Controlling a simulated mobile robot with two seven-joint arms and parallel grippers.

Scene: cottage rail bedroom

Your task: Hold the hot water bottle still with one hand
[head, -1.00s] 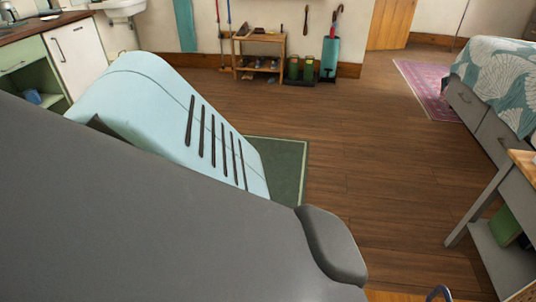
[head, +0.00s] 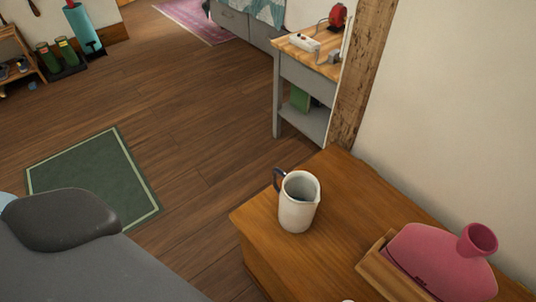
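A pink hot water bottle (head: 436,262) with an open round neck (head: 481,239) leans in a wooden holder (head: 383,270) on the wooden cabinet top at the lower right of the head view. Its lower part is hidden by the holder and the frame edge. A white jug (head: 298,203) with a dark handle stands upright on the same top, to the left of the bottle and apart from it. Neither of my grippers is in view.
The wooden cabinet top (head: 345,190) has bare room around the jug. A wooden post (head: 362,70) and white wall stand behind it. A grey side table (head: 305,85) carries a red object and a white item. A green mat (head: 92,178) lies on the open floor.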

